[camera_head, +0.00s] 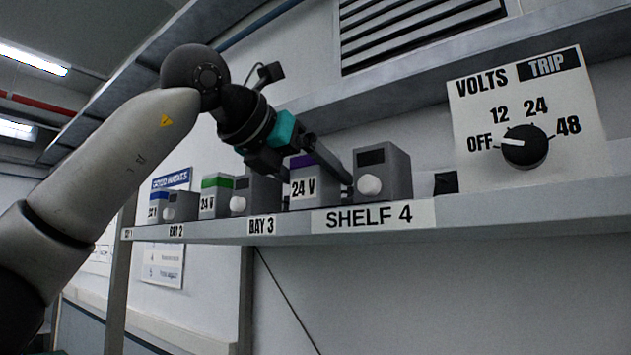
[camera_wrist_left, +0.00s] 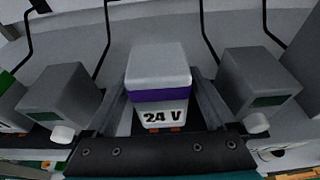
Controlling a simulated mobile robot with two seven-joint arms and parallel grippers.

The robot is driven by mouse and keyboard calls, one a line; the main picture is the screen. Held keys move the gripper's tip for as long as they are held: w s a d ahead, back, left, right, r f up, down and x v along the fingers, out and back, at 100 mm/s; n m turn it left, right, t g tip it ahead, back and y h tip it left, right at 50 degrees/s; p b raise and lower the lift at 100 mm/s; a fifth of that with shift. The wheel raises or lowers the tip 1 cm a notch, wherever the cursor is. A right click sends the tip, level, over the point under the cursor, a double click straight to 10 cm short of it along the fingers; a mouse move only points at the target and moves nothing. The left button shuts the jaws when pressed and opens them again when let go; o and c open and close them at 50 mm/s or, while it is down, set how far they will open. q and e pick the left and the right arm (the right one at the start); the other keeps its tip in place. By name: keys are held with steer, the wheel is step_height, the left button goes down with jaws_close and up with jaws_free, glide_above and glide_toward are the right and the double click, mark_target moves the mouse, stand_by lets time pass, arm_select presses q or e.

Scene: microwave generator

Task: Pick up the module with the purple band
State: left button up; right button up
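The module with the purple band (camera_head: 301,187) stands on the shelf, a pale grey box marked 24 V, partly covered by my left gripper in the head view. In the left wrist view the module (camera_wrist_left: 158,80) is upright in the middle, its purple band above the label. My left gripper (camera_head: 320,168) reaches down to it from the upper left. In the left wrist view its fingers (camera_wrist_left: 160,100) are apart, one on each side of the module, with narrow gaps visible. My right gripper is in neither view.
Grey boxes with white knobs stand close on both sides, one (camera_head: 383,173) to the right and one (camera_head: 256,193) to the left. Green-banded (camera_head: 215,197) and blue-banded (camera_head: 158,204) modules stand farther left. A VOLTS dial panel (camera_head: 528,120) is at right.

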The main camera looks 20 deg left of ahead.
arm_select(q)
jaws_close()
stand_by(0.5)
steer(key=shift+r, duration=0.1)
steer(key=shift+r+p, duration=0.35)
steer(key=shift+r, duration=4.55)
